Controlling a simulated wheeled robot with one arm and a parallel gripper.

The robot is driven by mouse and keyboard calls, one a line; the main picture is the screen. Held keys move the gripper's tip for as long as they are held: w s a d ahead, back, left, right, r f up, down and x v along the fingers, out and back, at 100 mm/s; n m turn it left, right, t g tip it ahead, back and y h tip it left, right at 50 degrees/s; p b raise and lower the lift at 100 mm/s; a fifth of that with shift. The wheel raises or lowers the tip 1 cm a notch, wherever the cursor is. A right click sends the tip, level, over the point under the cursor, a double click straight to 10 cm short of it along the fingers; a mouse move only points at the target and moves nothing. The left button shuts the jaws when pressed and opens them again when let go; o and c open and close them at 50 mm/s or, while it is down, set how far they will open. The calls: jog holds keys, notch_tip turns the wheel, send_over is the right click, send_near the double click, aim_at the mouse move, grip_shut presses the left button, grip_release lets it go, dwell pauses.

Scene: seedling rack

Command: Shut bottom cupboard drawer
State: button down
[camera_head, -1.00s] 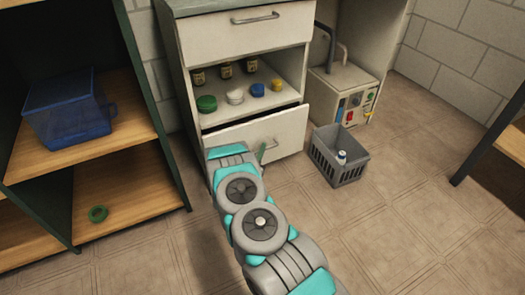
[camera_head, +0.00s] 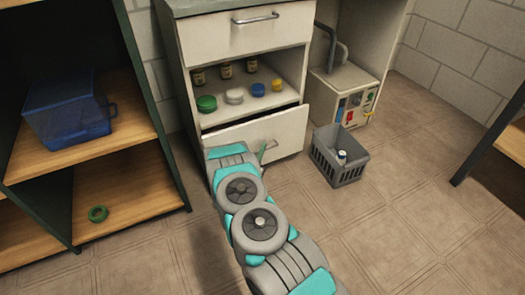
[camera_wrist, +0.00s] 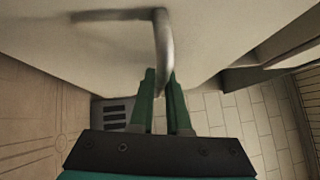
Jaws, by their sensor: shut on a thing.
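The cupboard's bottom drawer (camera_head: 285,127) has a cream front and stands out a little from the cupboard, with a dark gap along its top edge. Its metal bar handle (camera_wrist: 163,42) shows clearly in the wrist view. My gripper (camera_wrist: 160,88) has its green fingers on either side of one end of the handle, shut on it. In the head view my gripper (camera_head: 262,153) is at the drawer front, and my arm hides the drawer's lower left part. The cupboard's top drawer (camera_head: 247,34) looks shut.
An open shelf (camera_head: 285,99) between the drawers holds small jars and coloured lids. A grey basket (camera_head: 345,174) with a small bottle stands on the floor right of the drawer. A shelf rack with a blue bin (camera_head: 65,115) is at left. Floor in front is clear.

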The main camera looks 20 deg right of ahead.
aim_at(259, 145)
jog(key=shift+w+f, duration=0.1)
jog(key=w+b, duration=0.1)
jog(key=w, duration=0.2)
jog(key=shift+w+a+f+b, duration=0.1)
jog(key=shift+b, duration=0.25)
jog(key=shift+w, duration=0.55)
jog(key=c, duration=0.9)
grip_release()
jog(key=shift+r+v, duration=0.2)
jog(key=shift+v, duration=3.75)
